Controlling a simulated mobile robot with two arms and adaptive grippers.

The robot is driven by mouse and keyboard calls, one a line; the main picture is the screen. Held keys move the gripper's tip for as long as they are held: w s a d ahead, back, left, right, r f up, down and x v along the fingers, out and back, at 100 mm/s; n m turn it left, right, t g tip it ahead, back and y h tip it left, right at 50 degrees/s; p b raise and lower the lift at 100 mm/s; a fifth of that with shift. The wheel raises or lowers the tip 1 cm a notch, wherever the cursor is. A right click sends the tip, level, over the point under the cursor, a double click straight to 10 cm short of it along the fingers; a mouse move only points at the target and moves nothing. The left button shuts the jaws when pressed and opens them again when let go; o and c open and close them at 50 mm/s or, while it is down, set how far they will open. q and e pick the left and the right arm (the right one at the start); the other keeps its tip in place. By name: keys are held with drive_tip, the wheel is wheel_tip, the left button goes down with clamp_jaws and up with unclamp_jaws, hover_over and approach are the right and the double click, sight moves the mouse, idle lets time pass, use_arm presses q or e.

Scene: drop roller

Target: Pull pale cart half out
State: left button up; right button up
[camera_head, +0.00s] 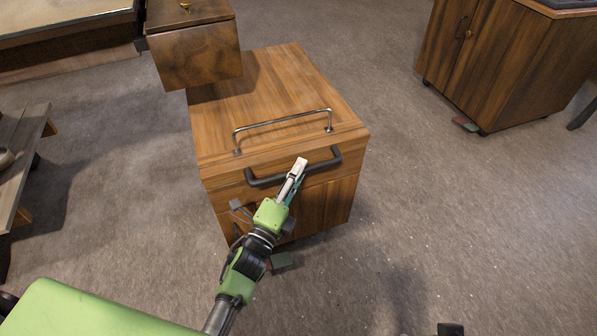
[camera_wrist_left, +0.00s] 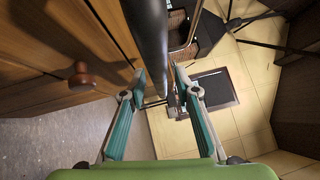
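The pale wooden cart (camera_head: 280,88) stands mid-view in the head view. It has a chrome rail on top and a black bar handle (camera_head: 265,181) on its front. The dark bar also shows in the left wrist view (camera_wrist_left: 149,35). My left gripper (camera_head: 300,165) is at the handle, in front of the cart. In the left wrist view its two teal-padded fingers (camera_wrist_left: 161,78) are spread apart, with the bar's end between or just beyond the tips. I cannot tell whether they touch it. My right gripper is not in view.
A darker wooden box (camera_head: 195,58) overlaps the cart's back left corner. Another wooden cabinet (camera_head: 490,60) stands at the upper right. A grey-topped bench (camera_head: 22,150) is at the left edge. The carpet (camera_head: 430,210) right of the cart is mostly clear.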

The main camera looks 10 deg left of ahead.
use_arm(q)
drive_tip(key=v, duration=1.1)
drive_tip(key=shift+s, duration=0.25)
drive_tip(key=shift+f, duration=0.1)
